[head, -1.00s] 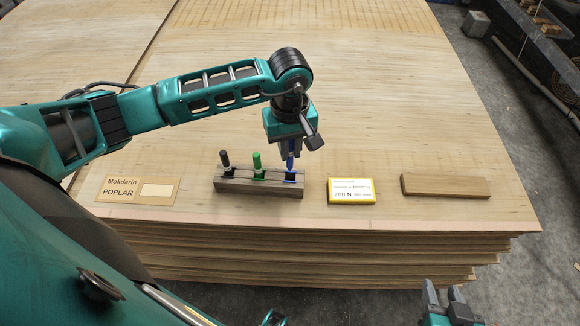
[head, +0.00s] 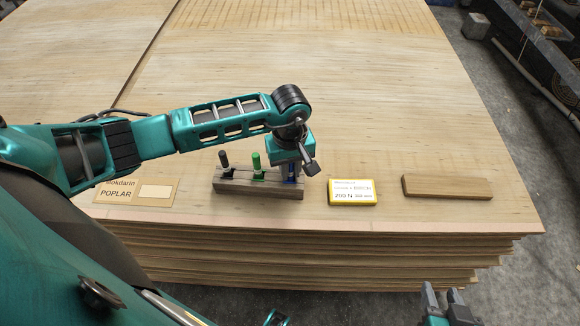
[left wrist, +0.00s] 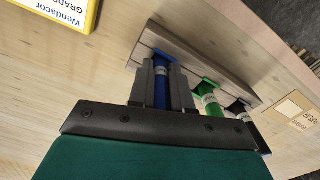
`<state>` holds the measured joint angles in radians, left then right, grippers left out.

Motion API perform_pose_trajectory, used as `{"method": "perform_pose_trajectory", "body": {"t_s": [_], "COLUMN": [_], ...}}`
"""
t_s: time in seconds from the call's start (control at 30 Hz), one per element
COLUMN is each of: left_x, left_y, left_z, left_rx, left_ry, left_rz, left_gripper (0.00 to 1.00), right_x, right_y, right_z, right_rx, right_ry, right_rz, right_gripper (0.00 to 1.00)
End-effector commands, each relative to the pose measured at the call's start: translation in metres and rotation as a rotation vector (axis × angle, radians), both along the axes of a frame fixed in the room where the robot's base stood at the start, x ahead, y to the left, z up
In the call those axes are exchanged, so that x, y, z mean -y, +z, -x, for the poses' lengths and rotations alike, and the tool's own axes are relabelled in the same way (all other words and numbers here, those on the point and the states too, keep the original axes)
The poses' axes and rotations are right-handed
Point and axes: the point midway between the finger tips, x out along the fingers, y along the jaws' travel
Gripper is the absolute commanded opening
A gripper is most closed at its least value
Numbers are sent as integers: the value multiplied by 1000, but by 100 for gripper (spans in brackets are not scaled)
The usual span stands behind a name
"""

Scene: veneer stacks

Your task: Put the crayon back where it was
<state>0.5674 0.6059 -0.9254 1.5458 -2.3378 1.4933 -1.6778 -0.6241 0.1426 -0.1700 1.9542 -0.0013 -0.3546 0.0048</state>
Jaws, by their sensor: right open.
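The blue crayon (left wrist: 161,92) is upright at the right-end slot of a dark wooden rack (head: 232,187); its lower end is at the blue-rimmed slot in the left wrist view. My left gripper (head: 290,175) is down over that slot, its two fingers shut on the crayon's sides. A green crayon (head: 257,161) stands in the middle slot and a black crayon (head: 224,160) in the left slot. The fingers hide much of the blue crayon in the head view. My right gripper (head: 444,298) is open and empty, off the stack's front edge.
The rack sits near the front edge of the veneer stack (head: 380,110). A poplar sign (head: 155,191) lies left of it, a yellow-edged label block (head: 352,191) and a wooden bar (head: 447,187) to its right. The surface behind is clear.

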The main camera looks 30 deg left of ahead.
Motion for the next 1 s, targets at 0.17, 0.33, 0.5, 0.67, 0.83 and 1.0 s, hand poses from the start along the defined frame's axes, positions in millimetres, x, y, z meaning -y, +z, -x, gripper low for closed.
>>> {"method": "perform_pose_trajectory", "body": {"t_s": [0.17, 0.33, 0.5, 0.67, 0.83, 1.0], "left_x": [0, 0, 0, 0, 0, 0], "left_y": [0, 0, 2, 17, 53, 90], "left_z": [0, 0, 0, -2, -2, -1], "left_rx": [0, 0, 0, 6, 6, 6], "left_ry": [0, 0, 0, -1, -1, 0], "left_rz": [0, 0, 0, 2, 0, 0], "left_gripper": [36, 43, 43, 43, 43, 43], "right_x": [-1, -1, -1, 1, 4, 6], "right_y": [3, 5, 6, 8, 8, 10], "right_z": [-2, -3, -3, -3, -2, -2], "right_rx": [7, 10, 11, 12, 10, 14], "right_ry": [2, 3, 3, 1, -4, -6], "right_rz": [-2, -2, -1, 2, 8, 10], "right_gripper": [43, 43, 43, 43, 43, 43]}}
